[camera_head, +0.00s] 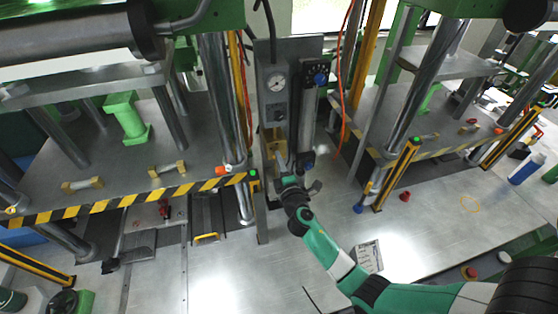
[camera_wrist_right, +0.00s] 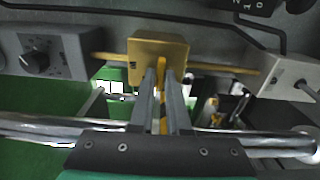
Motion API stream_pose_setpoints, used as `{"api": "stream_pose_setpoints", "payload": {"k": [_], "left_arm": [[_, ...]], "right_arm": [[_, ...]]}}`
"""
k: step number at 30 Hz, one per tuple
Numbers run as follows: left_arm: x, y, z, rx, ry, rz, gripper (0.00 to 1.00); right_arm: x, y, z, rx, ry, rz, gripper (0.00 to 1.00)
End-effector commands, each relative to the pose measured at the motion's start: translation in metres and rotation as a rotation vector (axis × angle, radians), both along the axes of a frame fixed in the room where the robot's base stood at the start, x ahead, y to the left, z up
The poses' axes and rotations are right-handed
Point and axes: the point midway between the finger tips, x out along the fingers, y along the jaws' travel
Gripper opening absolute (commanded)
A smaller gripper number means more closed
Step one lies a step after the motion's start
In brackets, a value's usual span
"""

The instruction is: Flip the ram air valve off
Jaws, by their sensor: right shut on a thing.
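The ram air valve shows in the right wrist view as a brass-coloured block (camera_wrist_right: 158,50) on a yellow pipe, with a thin yellow lever (camera_wrist_right: 162,105) extending from it towards the camera. My right gripper (camera_wrist_right: 162,78) has its two grey fingers on either side of this lever, shut on it, with the fingertips close to the block. In the head view, my right gripper (camera_head: 284,172) reaches up to the lower part of the grey control panel (camera_head: 268,55), where a brass-yellow part (camera_head: 274,138) shows. The gripper and wrist hide most of the lever there. My left gripper is not in view.
The panel carries a round gauge (camera_head: 276,82). In the wrist view, a grey box with a black knob (camera_wrist_right: 36,62) is left of the valve. A vertical cylinder (camera_head: 308,115) stands beside the panel. Presses with striped edges (camera_head: 130,201) flank it.

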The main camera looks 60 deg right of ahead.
Motion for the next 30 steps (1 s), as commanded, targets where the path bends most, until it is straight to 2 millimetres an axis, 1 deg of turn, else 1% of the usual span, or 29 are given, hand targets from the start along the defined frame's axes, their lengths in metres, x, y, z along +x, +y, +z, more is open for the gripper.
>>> {"api": "stream_pose_setpoints", "payload": {"k": [1, 3, 5, 13, 17, 20, 24, 27, 30], "left_arm": [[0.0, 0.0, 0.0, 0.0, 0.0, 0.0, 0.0], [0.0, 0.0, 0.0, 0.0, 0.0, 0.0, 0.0], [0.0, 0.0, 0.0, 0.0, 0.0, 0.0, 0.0], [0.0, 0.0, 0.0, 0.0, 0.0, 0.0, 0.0], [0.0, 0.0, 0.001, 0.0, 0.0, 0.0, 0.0], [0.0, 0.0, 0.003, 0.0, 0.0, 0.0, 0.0], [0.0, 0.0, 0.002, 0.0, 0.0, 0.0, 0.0], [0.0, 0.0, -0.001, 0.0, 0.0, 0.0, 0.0], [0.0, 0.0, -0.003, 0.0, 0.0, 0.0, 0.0]], "right_arm": [[0.0, 0.0, 0.001, -0.001, -0.001, 0.001, 0.18], [0.0, 0.0, 0.001, -0.001, -0.001, 0.001, 0.31], [0.0, 0.0, 0.0, -0.001, -0.001, 0.001, 0.41], [0.0, 0.0, 0.0, 0.001, -0.001, 0.0, 0.41], [-0.006, 0.008, 0.0, 0.001, -0.001, 0.002, 0.41], [-0.018, 0.021, 0.0, 0.0, 0.0, 0.002, 0.41], [-0.041, 0.047, -0.001, 0.001, 0.001, 0.004, 0.41], [-0.056, 0.064, -0.002, -0.001, 0.001, 0.004, 0.41], [-0.068, 0.077, -0.002, 0.0, 0.0, 0.004, 0.41]]}}
